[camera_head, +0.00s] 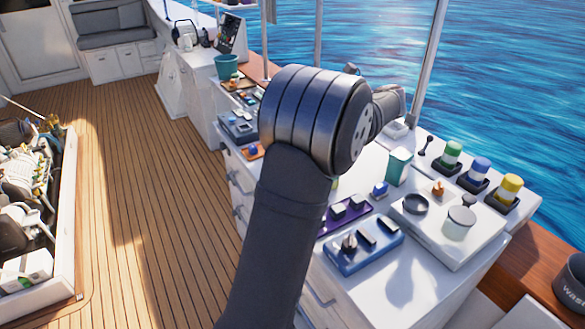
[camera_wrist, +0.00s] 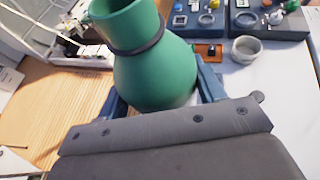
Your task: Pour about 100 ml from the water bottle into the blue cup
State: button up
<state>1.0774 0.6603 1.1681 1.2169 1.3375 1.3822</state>
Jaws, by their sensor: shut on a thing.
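My gripper (camera_wrist: 163,92) is shut on a green, round-bodied vessel (camera_wrist: 155,75) with a dark ring around its neck, in the wrist view. Its wide mouth tips toward the top left of that view. I cannot tell whether it is the water bottle, nor see what is inside. In the head view my own arm hides my gripper and the held vessel. No cup that is clearly blue shows in either view. A blue-capped container (camera_head: 480,169) stands in a dark holder on the right of the counter in the head view.
Green-capped (camera_head: 451,151) and yellow-capped (camera_head: 510,188) containers flank the blue-capped one. A teal-and-white container (camera_head: 399,166), a blue tray (camera_head: 365,249) and a white tray (camera_head: 460,250) crowd the counter. A grey round bowl (camera_wrist: 248,49) shows in the wrist view.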

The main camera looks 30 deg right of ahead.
jog(key=s+d, duration=0.1)
jog(key=s, duration=0.1)
jog(key=shift+s+d, duration=0.3)
jog(key=shift+d, duration=0.1)
notch_tip(320, 180, down, 11)
jog(key=shift+a, duration=0.1)
dwell(0.4)
jog(key=f+g+h, duration=0.1)
jog(key=g+h, duration=0.1)
jog(key=g, duration=0.2)
jog(key=f+n+g+h+p, duration=0.1)
jog(key=g+h, duration=0.2)
jog(key=g, duration=0.1)
jog(key=f+n+g+h, duration=0.1)
jog(key=g+h, duration=0.1)
jog(key=g, duration=0.2)
jog(key=shift+w+a+h, duration=0.2)
jog(key=shift+w+h, duration=0.1)
jog(key=shift+h, duration=0.1)
dwell(0.6)
jog(key=shift+w+a+f+g+h+p, duration=0.1)
jog(key=shift+w+a+g+h+p, duration=0.15)
jog(key=shift+g+p, duration=0.35)
